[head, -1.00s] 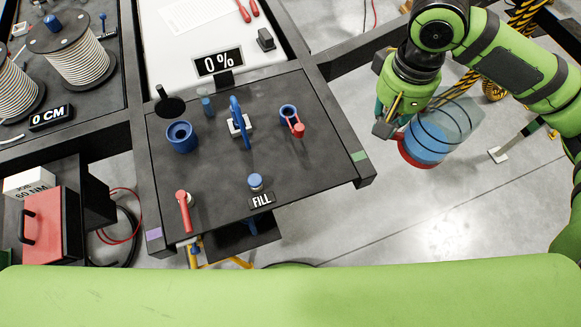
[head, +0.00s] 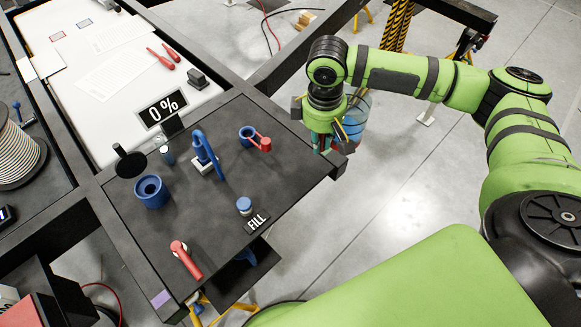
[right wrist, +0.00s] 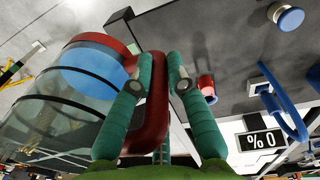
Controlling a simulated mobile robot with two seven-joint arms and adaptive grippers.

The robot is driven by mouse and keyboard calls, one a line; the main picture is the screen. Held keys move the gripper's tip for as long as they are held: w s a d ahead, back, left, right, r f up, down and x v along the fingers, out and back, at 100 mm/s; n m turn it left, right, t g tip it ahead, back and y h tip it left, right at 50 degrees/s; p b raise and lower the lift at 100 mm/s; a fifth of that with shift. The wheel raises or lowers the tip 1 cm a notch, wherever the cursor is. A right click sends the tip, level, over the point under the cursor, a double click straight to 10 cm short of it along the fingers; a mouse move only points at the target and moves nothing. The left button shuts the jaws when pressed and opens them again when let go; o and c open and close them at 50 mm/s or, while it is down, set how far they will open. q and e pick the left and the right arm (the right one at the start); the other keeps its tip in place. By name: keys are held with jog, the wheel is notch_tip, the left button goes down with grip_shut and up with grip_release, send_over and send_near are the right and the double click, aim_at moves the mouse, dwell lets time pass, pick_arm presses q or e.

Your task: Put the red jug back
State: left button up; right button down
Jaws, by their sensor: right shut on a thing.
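The red jug has clear walls with dark bands, blue inside and red trim. In the head view the jug (head: 357,112) is partly hidden behind my right gripper (head: 326,147), by the bench's right corner. In the right wrist view my gripper (right wrist: 157,75) has its teal fingers on both sides of the red handle, shut on it. There the jug (right wrist: 75,95) fills the left side, beside the bench. My left gripper is not in view.
The bench carries a blue tap (head: 204,150), a blue ring with a red lever (head: 254,138), a blue cup (head: 150,192), a blue button (head: 244,206) by a FILL label, and a red lever (head: 186,260). A display (head: 163,108) reads 0 %.

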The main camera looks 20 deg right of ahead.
jog(key=w+a+f+p, duration=0.1)
jog(key=a+f, duration=0.2)
jog(key=w+a+f+p, duration=0.1)
jog(key=a+f, duration=0.3)
jog(key=w+a+f+p, duration=0.1)
jog(key=a+f, duration=0.2)
jog(key=a, duration=0.1)
jog(key=shift+w+f, duration=0.15)
jog(key=shift+w, duration=0.1)
jog(key=shift+f, duration=0.2)
jog(key=shift+f, duration=0.15)
jog(key=c, duration=1.2)
grip_release()
jog(key=r+b, duration=0.1)
jog(key=r, duration=0.5)
jog(key=r+b, duration=0.1)
jog(key=r, duration=0.5)
jog(key=shift+s+a+r, duration=0.15)
jog(key=shift+a, duration=0.05)
